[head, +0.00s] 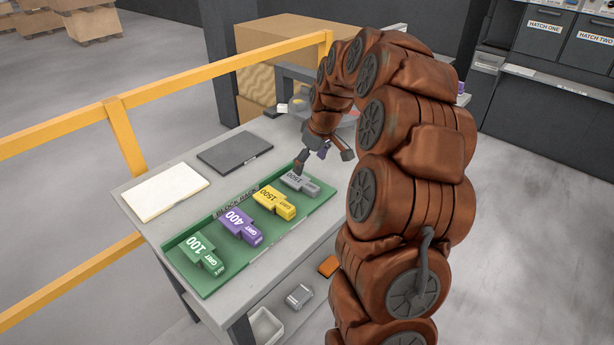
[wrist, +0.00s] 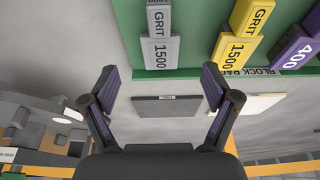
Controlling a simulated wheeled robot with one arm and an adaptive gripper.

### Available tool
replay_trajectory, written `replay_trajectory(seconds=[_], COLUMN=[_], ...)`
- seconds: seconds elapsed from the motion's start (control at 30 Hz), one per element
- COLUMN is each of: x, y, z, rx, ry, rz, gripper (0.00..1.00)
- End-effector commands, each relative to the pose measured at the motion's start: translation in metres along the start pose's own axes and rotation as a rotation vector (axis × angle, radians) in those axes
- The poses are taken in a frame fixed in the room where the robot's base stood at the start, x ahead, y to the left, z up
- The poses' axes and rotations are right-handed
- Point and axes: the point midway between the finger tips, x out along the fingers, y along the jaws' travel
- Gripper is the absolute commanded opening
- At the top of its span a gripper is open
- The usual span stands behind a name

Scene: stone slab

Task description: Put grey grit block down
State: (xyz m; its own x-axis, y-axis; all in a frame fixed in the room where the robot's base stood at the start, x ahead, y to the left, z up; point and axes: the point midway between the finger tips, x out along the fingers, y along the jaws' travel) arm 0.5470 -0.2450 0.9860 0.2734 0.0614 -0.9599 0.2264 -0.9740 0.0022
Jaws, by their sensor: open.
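The grey grit block (head: 301,183) lies in the far right end of the green block rack (head: 212,283), apart from my gripper. My gripper (head: 324,158) is above and just past the grey block in the head view. Its two fingers are spread wide with nothing between them in the wrist view (wrist: 160,82).
Yellow (head: 274,203), purple (head: 240,227) and green (head: 202,250) grit blocks lie in the same rack. A white pad (head: 165,190) and a dark pad (head: 235,152) lie behind it on the slab. A yellow rail (head: 125,140) runs along the table's back.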

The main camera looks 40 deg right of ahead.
Motion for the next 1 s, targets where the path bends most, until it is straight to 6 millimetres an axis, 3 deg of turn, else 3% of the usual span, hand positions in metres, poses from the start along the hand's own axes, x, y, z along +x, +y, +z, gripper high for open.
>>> replay_trajectory(seconds=[0.23, 0.47, 0.57, 0.67, 0.77, 1.0], x=[-0.027, -0.034, -0.036, -0.041, -0.050, -0.069], y=[0.000, -0.001, -0.010, -0.037, -0.079, -0.177], z=[0.000, 0.001, 0.001, 0.003, 0.011, 0.055], rx=[0.000, 0.000, -0.001, -0.005, -0.008, 0.013], ry=[0.000, -0.002, -0.007, -0.022, -0.052, -0.148], rz=[0.000, -0.001, -0.008, -0.025, -0.046, -0.078], gripper=[0.87, 0.87, 0.87, 0.87, 0.87, 0.87])
